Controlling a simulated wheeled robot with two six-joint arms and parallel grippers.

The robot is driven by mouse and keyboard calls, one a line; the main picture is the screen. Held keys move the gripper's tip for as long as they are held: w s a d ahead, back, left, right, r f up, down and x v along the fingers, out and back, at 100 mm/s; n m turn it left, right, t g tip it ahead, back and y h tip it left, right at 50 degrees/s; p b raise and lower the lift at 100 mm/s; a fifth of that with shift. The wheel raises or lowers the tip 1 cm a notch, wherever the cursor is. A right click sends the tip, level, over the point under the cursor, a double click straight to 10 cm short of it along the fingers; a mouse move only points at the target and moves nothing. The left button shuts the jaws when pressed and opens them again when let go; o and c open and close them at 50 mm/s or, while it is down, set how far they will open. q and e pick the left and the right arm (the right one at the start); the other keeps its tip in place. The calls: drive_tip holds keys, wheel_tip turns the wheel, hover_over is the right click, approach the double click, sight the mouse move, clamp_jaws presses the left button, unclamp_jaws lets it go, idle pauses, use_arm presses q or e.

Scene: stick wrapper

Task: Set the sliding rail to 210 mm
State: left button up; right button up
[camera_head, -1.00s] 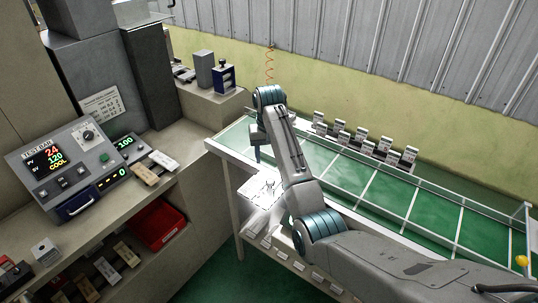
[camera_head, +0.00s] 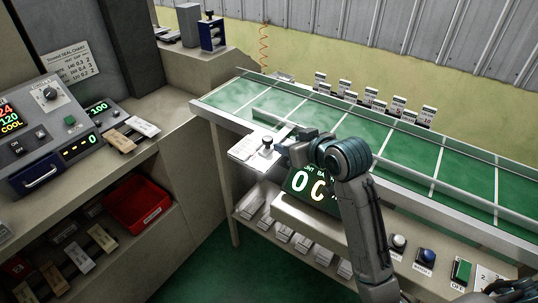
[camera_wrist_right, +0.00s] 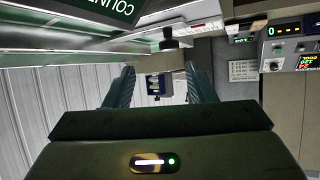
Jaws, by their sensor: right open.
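The long pale sliding rail (camera_head: 440,187) runs lengthwise over the green table top; my right arm hides part of its middle. A dark-topped clamp knob (camera_head: 267,142) stands at the table's left front edge, by a white plate (camera_head: 246,148). I cannot read a scale or the rail's setting. My right gripper (camera_head: 284,143) is just right of the knob, pointing left, its fingers small in the head view. In the right wrist view the two fingers (camera_wrist_right: 160,85) are apart with nothing held, and a dark knob (camera_wrist_right: 168,40) shows ahead of them. My left gripper is out of view.
A counter display (camera_head: 312,188) is partly behind my right arm, below the table edge. Upright labelled cards (camera_head: 372,98) line the far side. Buttons (camera_head: 426,256) sit at the front right. A control panel (camera_head: 50,125) and a red bin (camera_head: 138,203) are at the left.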

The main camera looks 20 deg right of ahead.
sight(268, 140)
drive_tip(key=shift+s+a+r+n+t+b, duration=0.15)
drive_tip(key=shift+s+t, duration=0.1)
drive_tip(key=shift+s, duration=0.25)
drive_tip(key=shift+s+a+f+n+t+b, duration=0.15)
drive_tip(key=shift+s+t, duration=0.1)
drive_tip(key=shift+s, duration=0.2)
drive_tip(key=shift+w+r+y, duration=0.1)
drive_tip(key=shift+w+y, duration=0.1)
drive_tip(key=shift+y, duration=0.2)
drive_tip(key=p+x, duration=0.1)
drive_tip(key=x, duration=0.9)
drive_tip(key=shift+p, duration=0.3)
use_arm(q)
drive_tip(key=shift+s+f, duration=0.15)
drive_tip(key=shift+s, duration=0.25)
use_arm(e)
drive_tip(key=shift+c, duration=0.2)
clamp_jaws()
drive_tip(key=shift+a+r+p, duration=0.15)
drive_tip(key=shift+p, duration=0.65)
drive_tip(key=shift+s+f, duration=0.1)
drive_tip(key=shift+f, duration=0.1)
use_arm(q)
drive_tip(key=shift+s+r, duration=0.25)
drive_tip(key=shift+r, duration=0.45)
use_arm(e)
drive_tip(key=shift+o, duration=0.2)
unclamp_jaws()
